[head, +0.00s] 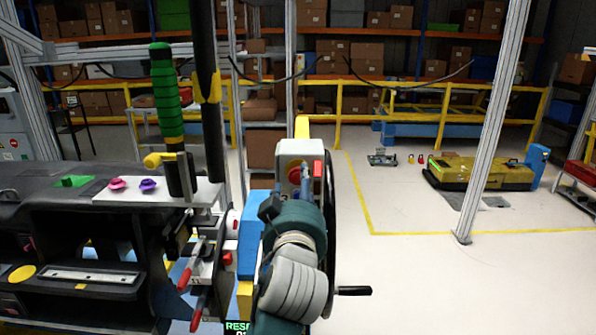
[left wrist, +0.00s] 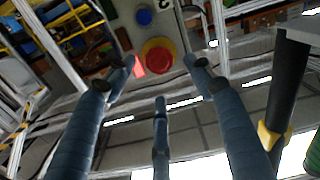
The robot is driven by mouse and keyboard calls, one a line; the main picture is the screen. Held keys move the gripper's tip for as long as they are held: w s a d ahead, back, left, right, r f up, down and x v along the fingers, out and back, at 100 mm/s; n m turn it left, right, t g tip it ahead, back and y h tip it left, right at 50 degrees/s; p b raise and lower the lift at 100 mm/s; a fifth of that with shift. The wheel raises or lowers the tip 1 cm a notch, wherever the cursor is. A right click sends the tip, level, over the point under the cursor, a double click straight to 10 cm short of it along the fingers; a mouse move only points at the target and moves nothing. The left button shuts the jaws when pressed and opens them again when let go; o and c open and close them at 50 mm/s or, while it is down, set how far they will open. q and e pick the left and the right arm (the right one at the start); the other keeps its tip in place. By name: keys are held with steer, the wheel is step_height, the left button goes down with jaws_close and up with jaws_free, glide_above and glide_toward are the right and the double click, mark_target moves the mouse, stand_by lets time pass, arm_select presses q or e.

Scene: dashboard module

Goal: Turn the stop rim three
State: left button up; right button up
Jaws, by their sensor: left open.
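A red stop button (head: 295,174) sits on a light grey box face at the centre of the head view. In the left wrist view the stop button (left wrist: 156,56) is round and red with an orange-yellow rim, below a blue button (left wrist: 144,16). My left gripper (head: 288,192) is in front of the box, partly hidden by its own wrist. In the left wrist view my left gripper (left wrist: 160,80) is open, its fingers spread around the button's outline. Whether a finger touches the rim cannot be told. My right gripper is out of view.
A red-lit block (head: 317,168) sits beside the button. A dark wheel with a crank handle (head: 352,290) stands right of my arm. A green grip (head: 165,90) and dark post (head: 207,100) rise at left above the dashboard (head: 60,230).

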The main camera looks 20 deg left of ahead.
mark_target(297, 177)
arm_select(q)
steer(key=p+x, duration=0.1)
steer(key=x, duration=0.3)
steer(key=shift+w+a, duration=0.2)
steer(key=shift+a, duration=0.05)
steer(key=shift+w+p, duration=0.35)
steer(key=shift+w, duration=0.15)
